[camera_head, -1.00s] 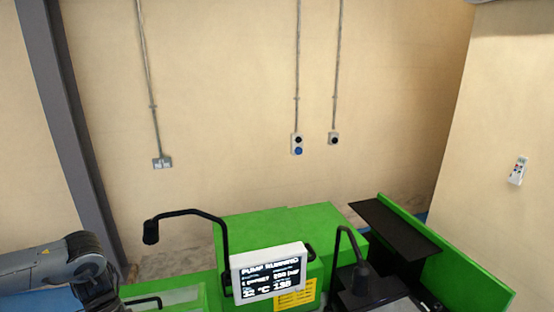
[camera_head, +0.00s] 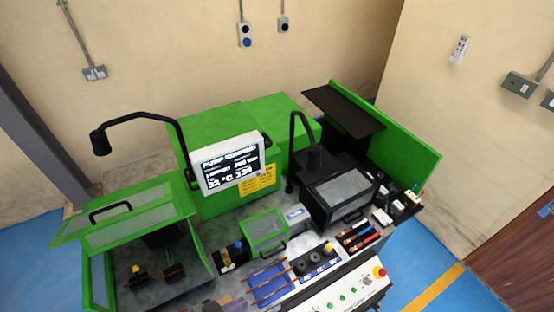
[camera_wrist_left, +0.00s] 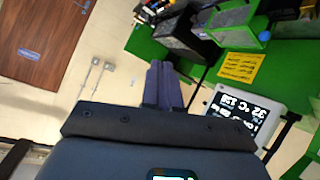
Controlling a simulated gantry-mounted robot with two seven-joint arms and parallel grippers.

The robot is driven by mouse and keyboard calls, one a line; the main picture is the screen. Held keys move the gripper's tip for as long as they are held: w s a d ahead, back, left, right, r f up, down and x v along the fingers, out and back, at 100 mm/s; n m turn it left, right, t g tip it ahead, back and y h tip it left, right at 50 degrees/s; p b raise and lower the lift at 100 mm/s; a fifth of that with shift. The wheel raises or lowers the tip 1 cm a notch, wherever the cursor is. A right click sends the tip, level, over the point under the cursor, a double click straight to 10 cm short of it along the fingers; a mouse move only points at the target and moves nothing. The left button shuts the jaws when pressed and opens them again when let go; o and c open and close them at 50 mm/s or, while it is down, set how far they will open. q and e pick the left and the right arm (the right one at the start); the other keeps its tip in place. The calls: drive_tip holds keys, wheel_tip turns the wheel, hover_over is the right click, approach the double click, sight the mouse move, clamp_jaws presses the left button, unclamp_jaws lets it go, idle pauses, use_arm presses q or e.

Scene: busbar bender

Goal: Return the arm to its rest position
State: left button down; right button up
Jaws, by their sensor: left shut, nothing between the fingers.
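My left gripper (camera_wrist_left: 164,88) shows in the left wrist view, its two dark purple-grey fingers together with nothing between them. It is in the air, apart from the bender, with the green machine and its display behind it. In the head view, only a small purplish-brown shape at the bottom edge may be part of it; I cannot tell. My right gripper is not in view. The green busbar bender (camera_head: 215,150) stands in front of the wall, with its white display (camera_head: 227,162) lit.
A green clear-panelled guard (camera_head: 130,222) is at the left of the bench. Copper bars on a blue rack (camera_head: 268,282), a control panel (camera_head: 338,296) with a red button, and a black box (camera_head: 340,190) stand nearby. The blue floor at right is clear.

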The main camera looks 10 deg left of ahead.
use_arm(q)
drive_tip(key=s+a+n+g+y, duration=0.1)
drive_tip(key=s+a+g+y, duration=0.5)
drive_tip(key=s, duration=0.1)
drive_tip(key=shift+s+y, duration=0.25)
drive_tip(key=shift+y, duration=0.15)
idle(0.7)
idle(0.8)
idle(0.5)
